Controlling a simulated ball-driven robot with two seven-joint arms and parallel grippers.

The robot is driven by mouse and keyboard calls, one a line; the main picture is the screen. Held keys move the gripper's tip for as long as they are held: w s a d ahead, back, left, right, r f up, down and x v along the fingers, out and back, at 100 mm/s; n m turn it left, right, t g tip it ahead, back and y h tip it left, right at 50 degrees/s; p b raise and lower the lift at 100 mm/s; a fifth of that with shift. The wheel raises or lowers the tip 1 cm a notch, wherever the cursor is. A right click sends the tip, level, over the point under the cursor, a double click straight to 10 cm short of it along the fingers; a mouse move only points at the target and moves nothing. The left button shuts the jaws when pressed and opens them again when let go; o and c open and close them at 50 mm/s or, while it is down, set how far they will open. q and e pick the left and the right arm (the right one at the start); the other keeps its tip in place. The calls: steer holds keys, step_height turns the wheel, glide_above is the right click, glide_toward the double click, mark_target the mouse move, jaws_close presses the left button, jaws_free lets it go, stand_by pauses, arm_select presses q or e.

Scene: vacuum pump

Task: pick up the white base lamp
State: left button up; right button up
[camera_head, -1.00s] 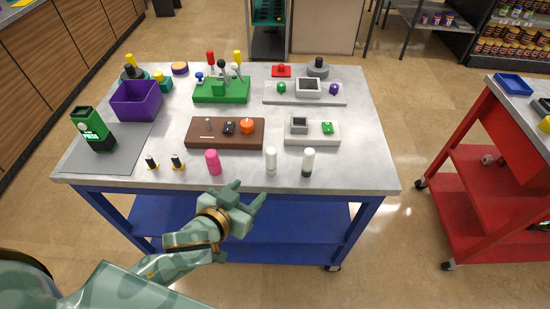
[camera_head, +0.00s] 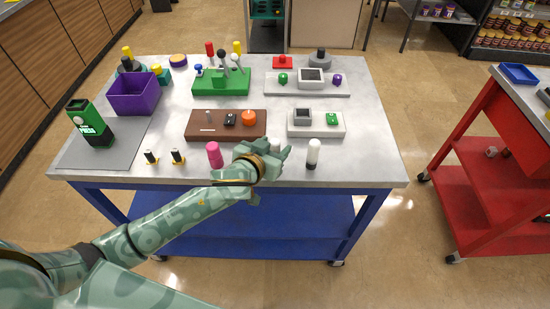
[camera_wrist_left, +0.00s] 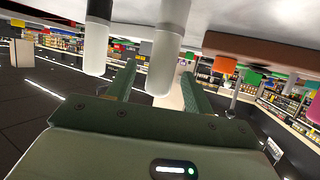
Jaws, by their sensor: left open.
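The white base lamp (camera_wrist_left: 168,45) is an all-white upright cylinder with a rounded end, near the table's front edge. In the head view my left gripper (camera_head: 275,156) mostly hides it. In the left wrist view, which looks upside down, it stands between the two spread fingers of my left gripper (camera_wrist_left: 159,72). The gripper is open, and I cannot tell whether either finger touches the lamp. A similar lamp with a dark base (camera_head: 313,154) stands just right of the gripper; it also shows in the left wrist view (camera_wrist_left: 96,45). My right gripper is out of view.
A pink cylinder (camera_head: 214,155) stands close left of the gripper. A brown board (camera_head: 214,131) and a light board (camera_head: 316,131) lie behind it. A purple bin (camera_head: 134,98) is at the left. A red cart (camera_head: 488,172) stands apart at the right.

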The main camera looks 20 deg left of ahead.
arm_select(q)
steer(key=shift+w+f, duration=0.3)
steer(key=shift+w, duration=0.15)
steer(key=shift+d+r, duration=0.1)
steer(key=c, duration=1.1)
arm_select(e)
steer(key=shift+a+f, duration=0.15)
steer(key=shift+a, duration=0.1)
arm_select(q)
steer(key=shift+r, duration=0.1)
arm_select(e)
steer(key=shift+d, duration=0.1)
